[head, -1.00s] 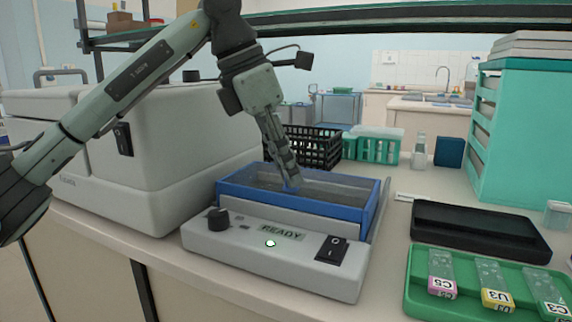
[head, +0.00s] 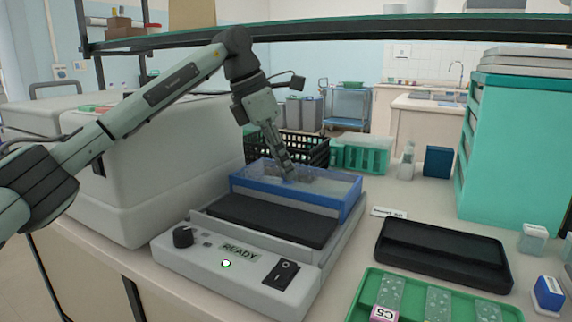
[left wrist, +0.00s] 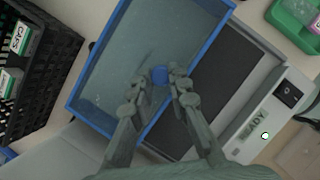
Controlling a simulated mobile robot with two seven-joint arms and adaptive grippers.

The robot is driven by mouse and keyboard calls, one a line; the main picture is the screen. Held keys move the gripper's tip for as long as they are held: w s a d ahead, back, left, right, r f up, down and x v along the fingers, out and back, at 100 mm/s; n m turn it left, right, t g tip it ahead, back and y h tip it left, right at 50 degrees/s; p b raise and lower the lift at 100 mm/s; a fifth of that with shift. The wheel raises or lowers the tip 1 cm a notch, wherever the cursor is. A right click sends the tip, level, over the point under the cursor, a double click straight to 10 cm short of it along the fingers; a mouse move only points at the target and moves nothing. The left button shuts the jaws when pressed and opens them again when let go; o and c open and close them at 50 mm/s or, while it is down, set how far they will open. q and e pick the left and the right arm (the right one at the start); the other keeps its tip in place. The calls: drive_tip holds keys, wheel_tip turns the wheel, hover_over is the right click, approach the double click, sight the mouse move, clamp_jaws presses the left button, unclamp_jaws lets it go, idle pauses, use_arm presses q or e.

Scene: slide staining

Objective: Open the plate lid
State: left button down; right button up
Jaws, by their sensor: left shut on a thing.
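The plate lid (head: 345,190) is a clear panel in a blue frame on the grey staining device (head: 215,275). In the head view it sits over the back part, and the dark plate (head: 270,219) is bare in front of it. My left gripper (head: 287,175) reaches down from the left and is shut on the lid's small blue knob. The left wrist view shows the knob (left wrist: 160,75) between the two fingertips (left wrist: 166,80), with the lid (left wrist: 110,55) around it and the dark plate (left wrist: 222,75) beside it. My right gripper is not in view.
A black crate (head: 318,152) and a green rack (head: 372,158) stand behind the device. A large grey machine (head: 165,160) is on its left. A black tray (head: 440,252) and a green slide tray (head: 352,308) lie on the right.

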use_arm(q)
drive_tip(key=shift+w+d, duration=0.2)
drive_tip(key=shift+w, duration=0.1)
drive_tip(key=shift+s, duration=0.1)
drive_tip(key=c, duration=1.4)
unclamp_jaws()
drive_tip(key=shift+a, duration=0.1)
drive_tip(key=shift+c, duration=0.2)
drive_tip(key=v, duration=1.2)
drive_tip(key=shift+s, duration=0.15)
